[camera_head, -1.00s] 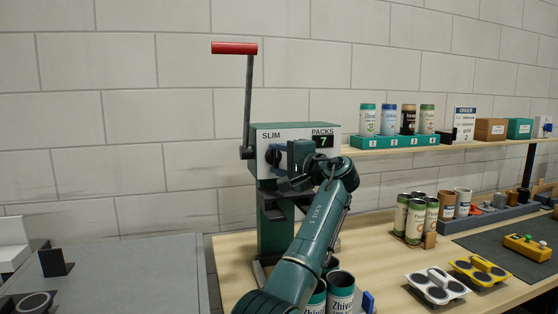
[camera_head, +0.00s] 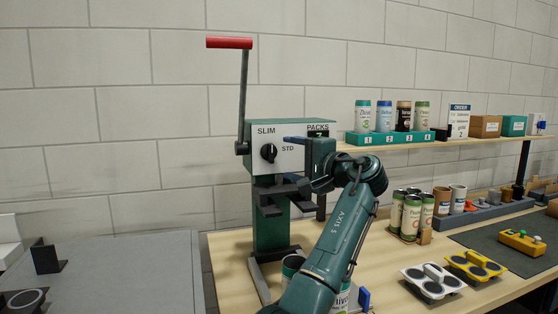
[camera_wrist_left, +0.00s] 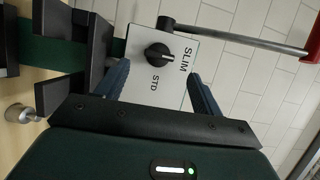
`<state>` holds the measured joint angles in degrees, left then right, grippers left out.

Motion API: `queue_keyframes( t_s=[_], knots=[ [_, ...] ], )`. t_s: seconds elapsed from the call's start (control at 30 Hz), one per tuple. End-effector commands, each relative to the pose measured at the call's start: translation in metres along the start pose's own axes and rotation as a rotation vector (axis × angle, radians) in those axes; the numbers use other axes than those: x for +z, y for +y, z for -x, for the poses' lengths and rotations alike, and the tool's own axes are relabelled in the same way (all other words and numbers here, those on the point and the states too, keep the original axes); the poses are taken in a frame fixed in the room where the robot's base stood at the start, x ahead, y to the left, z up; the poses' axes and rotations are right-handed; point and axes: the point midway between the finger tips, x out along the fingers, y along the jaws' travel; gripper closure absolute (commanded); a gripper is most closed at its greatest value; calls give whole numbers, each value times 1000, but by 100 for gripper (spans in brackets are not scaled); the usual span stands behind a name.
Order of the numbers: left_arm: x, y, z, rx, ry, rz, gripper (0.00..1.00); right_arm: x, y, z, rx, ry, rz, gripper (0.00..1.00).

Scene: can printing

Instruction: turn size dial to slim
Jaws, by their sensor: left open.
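The black size dial (camera_head: 268,152) is on the pale front panel of the green press, under SLIM and left of STD. It also shows in the left wrist view (camera_wrist_left: 158,57), where a small pale mark on the knob seems to face the SLIM label (camera_wrist_left: 185,58); in the head view its pointing is too small to read surely. My left gripper (camera_head: 298,143) is to the right of the dial, apart from it. In the wrist view the gripper (camera_wrist_left: 160,88) is open and empty, with the dial between and beyond its fingers. My right gripper is not in view.
A lever with a red handle (camera_head: 229,43) rises at the press's left. Cans (camera_head: 412,214) stand on the wooden table to the right, partly grouped. White (camera_head: 432,282) and yellow (camera_head: 474,265) holders lie nearby. A shelf above holds a teal rack (camera_head: 391,137).

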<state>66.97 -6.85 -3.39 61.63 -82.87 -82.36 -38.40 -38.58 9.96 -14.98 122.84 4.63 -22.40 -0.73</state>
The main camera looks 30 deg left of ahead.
Motion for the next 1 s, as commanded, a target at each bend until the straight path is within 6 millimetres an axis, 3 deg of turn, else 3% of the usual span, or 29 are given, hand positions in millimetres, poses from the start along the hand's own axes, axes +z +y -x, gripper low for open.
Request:
queue_keyframes(
  t_s=[0.1,0.33,1.0],
  knots=[
    [0,2,26,1,2,2,33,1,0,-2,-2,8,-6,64],
    [0,1,56,1,1,1,33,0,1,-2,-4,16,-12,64],
    [0,0,62,1,-1,1,33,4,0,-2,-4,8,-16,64]
  ],
)
